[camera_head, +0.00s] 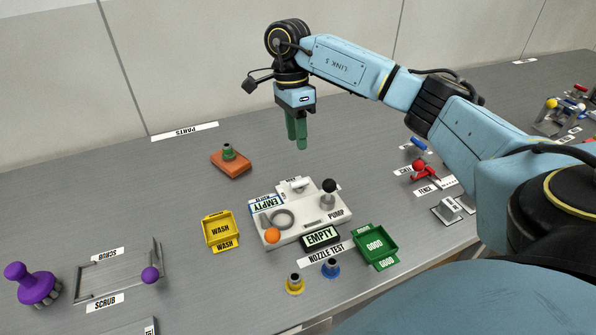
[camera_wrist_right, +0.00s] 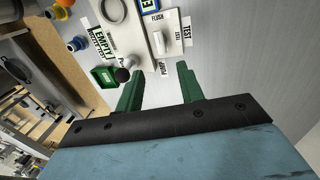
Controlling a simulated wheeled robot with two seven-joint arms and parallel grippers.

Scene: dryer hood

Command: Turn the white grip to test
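The white grip (camera_head: 296,185) stands at the back of the white nozzle test unit (camera_head: 312,225). In the right wrist view the grip (camera_wrist_right: 160,42) is a short white piece near the FLUSH and TEST labels. Which label it is turned to is hard to tell. My right gripper (camera_head: 298,146) hangs above and behind the unit with its green fingers pointing down. In the right wrist view its two fingers (camera_wrist_right: 159,68) are apart with nothing between them, and the grip lies beyond their tips, untouched. My left gripper is not in view.
A black-knobbed PUMP lever (camera_head: 329,187) stands beside the grip. An orange ball (camera_head: 272,236), a yellow WASH tray (camera_head: 220,231) and a green GOOD tray (camera_head: 376,245) are around the unit. An orange block (camera_head: 230,163) with a green part sits behind left.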

